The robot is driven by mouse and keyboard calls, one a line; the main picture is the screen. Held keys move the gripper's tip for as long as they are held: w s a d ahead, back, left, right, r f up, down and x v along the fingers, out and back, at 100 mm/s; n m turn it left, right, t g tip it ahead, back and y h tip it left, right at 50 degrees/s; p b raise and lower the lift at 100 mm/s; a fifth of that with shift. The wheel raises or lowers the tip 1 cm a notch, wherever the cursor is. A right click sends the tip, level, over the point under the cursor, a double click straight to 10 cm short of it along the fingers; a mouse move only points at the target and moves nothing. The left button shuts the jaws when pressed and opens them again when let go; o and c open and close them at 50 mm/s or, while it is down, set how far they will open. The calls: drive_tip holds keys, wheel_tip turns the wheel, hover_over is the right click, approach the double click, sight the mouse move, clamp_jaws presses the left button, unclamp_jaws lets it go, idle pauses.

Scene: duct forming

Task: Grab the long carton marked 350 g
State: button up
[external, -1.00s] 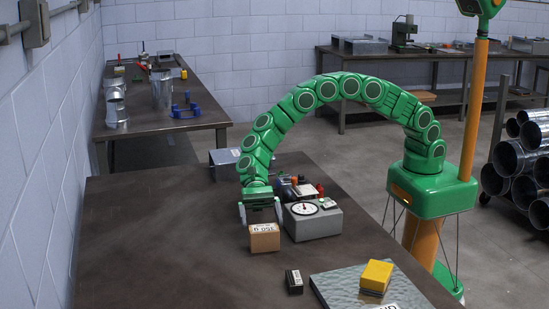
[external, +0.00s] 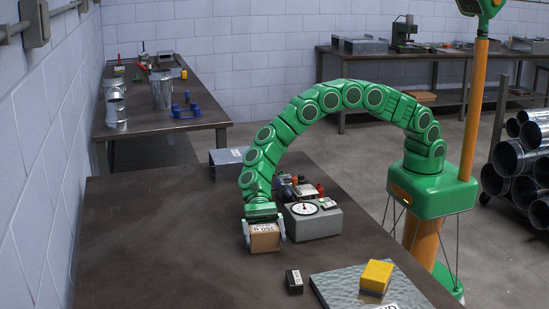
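The brown carton (external: 265,242) stands on the near table, with a white label on its upper part. The label's print looks upside down and seems to read 350 g. My gripper (external: 265,233) is lowered over the carton from above, with one finger at its left side and one at its right. The fingers look open about as wide as before, and I cannot tell whether they touch the carton. The gripper's body hides the carton's top and far side.
A grey dial scale (external: 314,220) stands close to the carton's right. A small black box (external: 294,281) and a metal sheet (external: 330,287) bearing a yellow block (external: 376,277) lie nearer. The table's left part (external: 150,240) is clear.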

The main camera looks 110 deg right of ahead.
sight(264, 231)
drive_tip(key=c, duration=0.8)
drive_tip(key=shift+r, duration=0.5)
wheel_tip(264, 231, up, 3)
drive_tip(key=shift+f, duration=0.2)
drive_tip(key=s+d+r, duration=0.1)
drive_tip(key=s+r, duration=0.2)
drive_tip(key=s, duration=0.1)
drive_tip(key=s+d+r, duration=0.2)
drive_tip(key=s+r, duration=0.1)
drive_tip(key=s+d+r, duration=0.1)
drive_tip(key=s+r, duration=0.2)
drive_tip(key=s, duration=0.1)
drive_tip(key=shift+s+d, duration=0.3)
drive_tip(key=shift+s, duration=0.05)
drive_tip(key=shift+s+d+r, duration=0.2)
drive_tip(key=shift+s+d, duration=0.05)
drive_tip(key=shift+s, duration=0.45)
